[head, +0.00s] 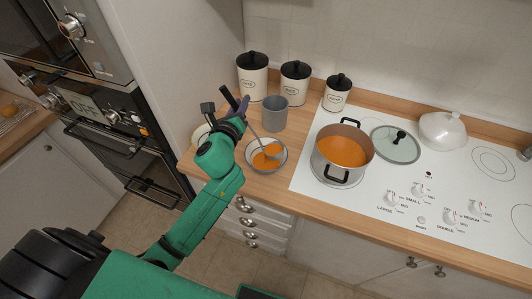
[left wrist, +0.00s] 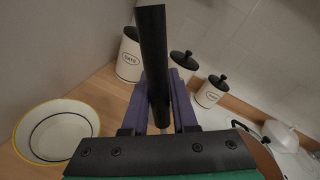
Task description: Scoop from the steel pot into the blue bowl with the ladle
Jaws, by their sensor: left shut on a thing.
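The steel pot (head: 321,165) stands on the white cooktop with orange soup (head: 343,152) inside. A greyish, glassy-looking bowl (head: 283,165) stands on the counter left of the pot and holds some orange soup; its blue is not clear. My left gripper (head: 241,107) is shut on the ladle's black handle, which runs between its purple fingers (left wrist: 163,103) in the left wrist view. The ladle (head: 254,132) slants down to the right. Its head (head: 272,149), with orange in it, is over or in the bowl; contact is unclear. My right gripper is out of view.
A grey cup (head: 274,114) stands just behind the bowl, near the ladle. A yellow-rimmed white bowl (left wrist: 55,112) is at the left. Several white canisters (head: 296,85) line the wall. A glass lid (head: 396,146) lies right of the pot, beside a white lidded dish (head: 443,131).

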